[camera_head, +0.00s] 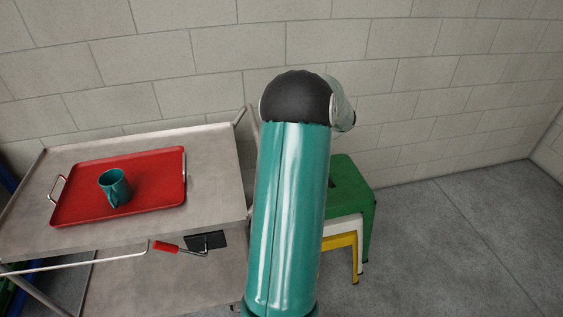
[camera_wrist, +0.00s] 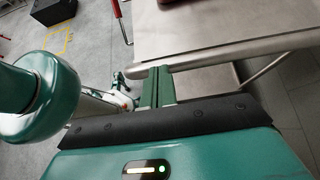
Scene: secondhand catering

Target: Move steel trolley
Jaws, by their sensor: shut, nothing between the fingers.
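The steel trolley (camera_head: 215,165) stands at the left in the head view, against the block wall. Its grey top carries a red tray (camera_head: 75,212) with a teal mug (camera_head: 115,188). In the wrist view the trolley's top (camera_wrist: 210,25) fills the upper right, with a pale metal rail (camera_wrist: 235,49) along its near edge. My gripper (camera_wrist: 157,73) is shut and empty, its green fingertips right by the end of this rail; I cannot tell whether they touch. The gripper is not visible in the head view, where my teal arm covers the middle.
A red-handled tool (camera_head: 180,248) shows below the trolley's top. Stacked green (camera_head: 352,190), white and yellow stools stand right of my arm, near the wall. Open concrete floor (camera_head: 455,240) lies farther right. A yellow outline (camera_wrist: 60,42) marks the floor in the wrist view.

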